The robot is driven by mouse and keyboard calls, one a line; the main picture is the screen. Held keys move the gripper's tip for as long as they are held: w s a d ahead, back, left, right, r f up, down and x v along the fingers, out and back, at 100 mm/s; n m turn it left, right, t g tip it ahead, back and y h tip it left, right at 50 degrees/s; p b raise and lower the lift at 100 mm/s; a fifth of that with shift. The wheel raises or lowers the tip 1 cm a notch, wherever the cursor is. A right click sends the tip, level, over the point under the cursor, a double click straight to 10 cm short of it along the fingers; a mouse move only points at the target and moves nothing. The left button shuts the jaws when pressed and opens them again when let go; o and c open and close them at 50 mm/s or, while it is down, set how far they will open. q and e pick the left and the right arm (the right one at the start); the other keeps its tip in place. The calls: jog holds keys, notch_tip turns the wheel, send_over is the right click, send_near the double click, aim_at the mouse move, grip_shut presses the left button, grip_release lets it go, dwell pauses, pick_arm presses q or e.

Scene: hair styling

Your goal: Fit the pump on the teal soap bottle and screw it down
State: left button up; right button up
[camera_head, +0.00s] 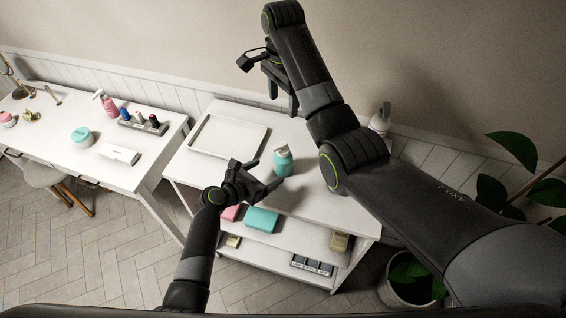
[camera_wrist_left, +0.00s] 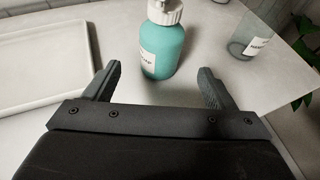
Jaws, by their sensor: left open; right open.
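The teal soap bottle (camera_head: 284,165) stands upright on the white table, and it also shows in the left wrist view (camera_wrist_left: 163,50). A white ribbed collar, part of the pump (camera_wrist_left: 165,11), sits on its neck. The pump's top is cut off in that view, so I cannot tell whether it is screwed tight. My left gripper (camera_head: 269,172) is open and low beside the bottle. In the left wrist view the bottle stands between and just beyond its fingers (camera_wrist_left: 160,74). My right gripper (camera_head: 283,103) is open and empty, raised above the back of the table.
A white tray (camera_head: 229,154) lies left of the bottle. A clear bottle (camera_wrist_left: 250,40) with a label stands to the right, near the table edge. Boxes, including a teal one (camera_head: 261,219), lie on the lower shelf. A plant (camera_head: 515,150) stands at the far right.

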aim_at(283, 163)
pick_arm(q)
jog(key=shift+x, duration=4.6)
